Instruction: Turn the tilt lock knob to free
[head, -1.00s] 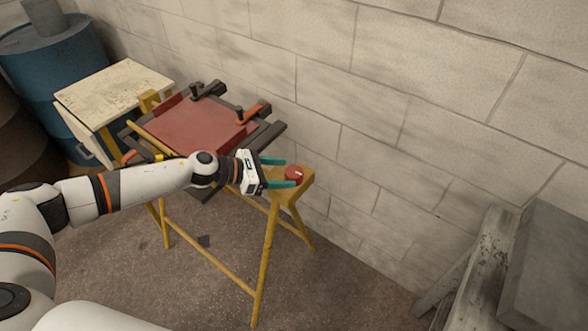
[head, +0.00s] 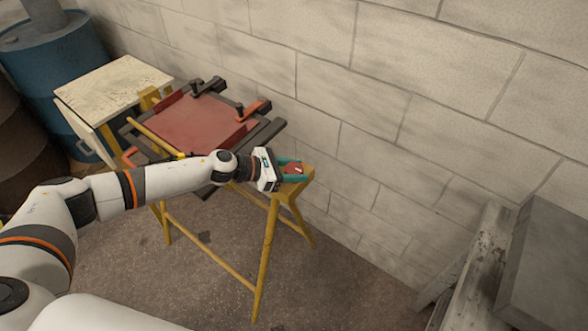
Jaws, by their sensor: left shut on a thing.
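The tilt lock knob (head: 293,168) is a round red knob with a small white mark, on the right end of the yellow frame stand (head: 268,250). My left gripper (head: 291,169) comes in from the left, and its teal fingers lie on either side of the knob, shut on it. The fingers hide part of the knob's rim. A dark frame with a red panel (head: 195,125) rests tilted on the stand, left of the knob. My right gripper is not in view.
A cream-topped cabinet (head: 112,88) and a blue barrel (head: 55,75) stand at the back left. A block wall (head: 400,110) runs close behind the stand. A grey bench (head: 550,270) is at the lower right. The floor between stand and bench is clear.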

